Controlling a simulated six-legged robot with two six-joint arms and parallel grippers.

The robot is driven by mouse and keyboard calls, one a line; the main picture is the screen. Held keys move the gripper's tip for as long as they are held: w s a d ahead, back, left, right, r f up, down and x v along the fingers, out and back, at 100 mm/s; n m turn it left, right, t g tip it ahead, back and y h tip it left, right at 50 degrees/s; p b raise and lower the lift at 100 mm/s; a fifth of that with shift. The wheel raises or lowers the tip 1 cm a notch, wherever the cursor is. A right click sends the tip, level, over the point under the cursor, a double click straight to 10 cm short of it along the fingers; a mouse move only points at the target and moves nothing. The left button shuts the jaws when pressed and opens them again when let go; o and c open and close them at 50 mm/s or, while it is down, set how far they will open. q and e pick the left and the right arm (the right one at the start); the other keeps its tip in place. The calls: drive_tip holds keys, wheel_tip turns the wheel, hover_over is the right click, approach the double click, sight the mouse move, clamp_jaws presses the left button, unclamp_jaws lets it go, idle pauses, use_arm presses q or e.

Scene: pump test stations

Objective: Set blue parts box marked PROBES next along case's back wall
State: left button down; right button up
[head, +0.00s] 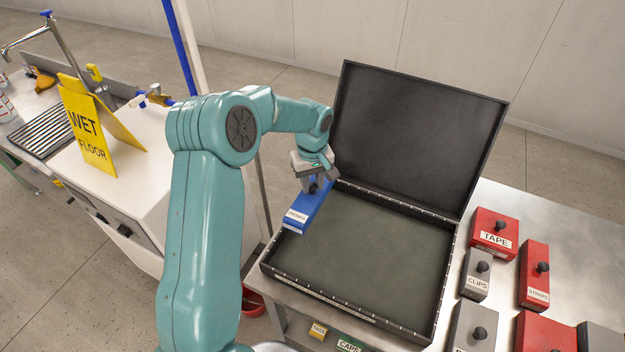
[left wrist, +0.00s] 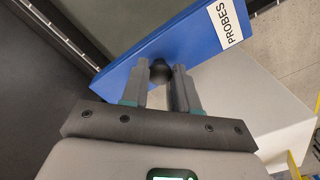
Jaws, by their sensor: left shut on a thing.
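The blue parts box marked PROBES (head: 307,208) hangs at the back left of the open black case (head: 440,290). It covers part of the case's left wall. I cannot tell how high it is above the case floor. My left gripper (head: 314,182) is shut on the dark knob on top of the box. In the left wrist view the fingers (left wrist: 162,75) hold the knob, and the blue box (left wrist: 160,45) with its white label lies beyond them. The case's grey-green floor (head: 370,250) is bare where I see it. My right gripper is not in view.
The case lid (head: 415,130) stands open at the back. To the right on the metal bench lie a red TAPE box (head: 495,228), a grey CLIPS box (head: 476,272), a red STRAPS box (head: 535,275) and several others. A yellow wet-floor sign (head: 88,130) stands at left.

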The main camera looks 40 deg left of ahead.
sight(312, 194)
use_arm(q)
drive_tip(key=shift+f, duration=0.15)
idle(0.3)
drive_tip(key=shift+f+b, duration=1.55)
drive_tip(key=shift+b, duration=0.05)
drive_tip(key=shift+f+b, duration=0.7)
drive_tip(key=shift+f, duration=0.1)
drive_tip(key=shift+f+b, duration=0.3)
drive_tip(key=shift+f, duration=0.05)
drive_tip(key=c, duration=0.8)
unclamp_jaws()
